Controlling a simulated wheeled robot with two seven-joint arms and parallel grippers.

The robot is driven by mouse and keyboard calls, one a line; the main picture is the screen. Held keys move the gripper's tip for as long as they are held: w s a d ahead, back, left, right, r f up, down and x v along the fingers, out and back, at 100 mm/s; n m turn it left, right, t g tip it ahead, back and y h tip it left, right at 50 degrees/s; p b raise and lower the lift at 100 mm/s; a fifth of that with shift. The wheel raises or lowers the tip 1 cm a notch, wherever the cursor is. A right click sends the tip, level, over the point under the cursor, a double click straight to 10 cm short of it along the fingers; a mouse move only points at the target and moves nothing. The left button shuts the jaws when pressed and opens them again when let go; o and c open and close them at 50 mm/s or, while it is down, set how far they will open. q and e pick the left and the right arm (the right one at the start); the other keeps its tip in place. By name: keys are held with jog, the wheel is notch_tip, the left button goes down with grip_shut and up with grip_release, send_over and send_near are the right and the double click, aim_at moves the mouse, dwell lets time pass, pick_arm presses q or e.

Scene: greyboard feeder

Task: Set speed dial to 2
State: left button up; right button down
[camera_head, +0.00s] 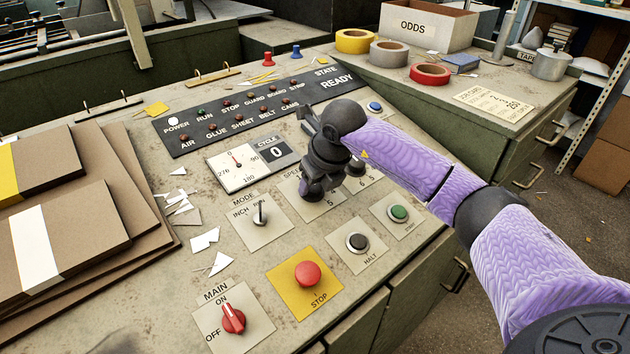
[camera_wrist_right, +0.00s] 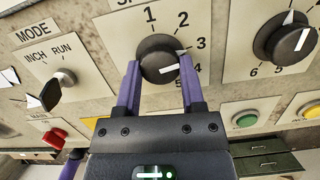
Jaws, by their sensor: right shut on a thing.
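The speed dial (camera_wrist_right: 160,58) is a round black knob with a white line, on a cream plate numbered around its edge. It shows in the right wrist view, where the line points right, toward the 3 and 4 side; the exact number is hard to tell. My right gripper (camera_wrist_right: 159,66) has its purple fingers on both sides of the knob and is shut on it. In the head view, my right gripper (camera_head: 318,188) covers the knob and much of its plate (camera_head: 298,208). My left gripper is not in view.
A second numbered dial (camera_wrist_right: 285,38) stands close on the right. The mode switch (camera_head: 260,214) is at the left. A black halt button (camera_head: 357,242), green button (camera_head: 398,213), red stop button (camera_head: 307,274) and red main switch (camera_head: 233,317) lie nearer. Stacked boards (camera_head: 75,240) lie left.

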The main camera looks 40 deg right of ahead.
jog(key=shift+r+n, duration=0.1)
jog(key=shift+n, duration=1)
jog(key=n, duration=0.3)
jog(key=shift+d+n+y+p, duration=0.1)
jog(key=shift+n+y+p, duration=0.3)
jog(key=shift+n, duration=0.5)
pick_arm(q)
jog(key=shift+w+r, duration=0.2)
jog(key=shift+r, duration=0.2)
pick_arm(e)
jog(key=shift+n, duration=0.4)
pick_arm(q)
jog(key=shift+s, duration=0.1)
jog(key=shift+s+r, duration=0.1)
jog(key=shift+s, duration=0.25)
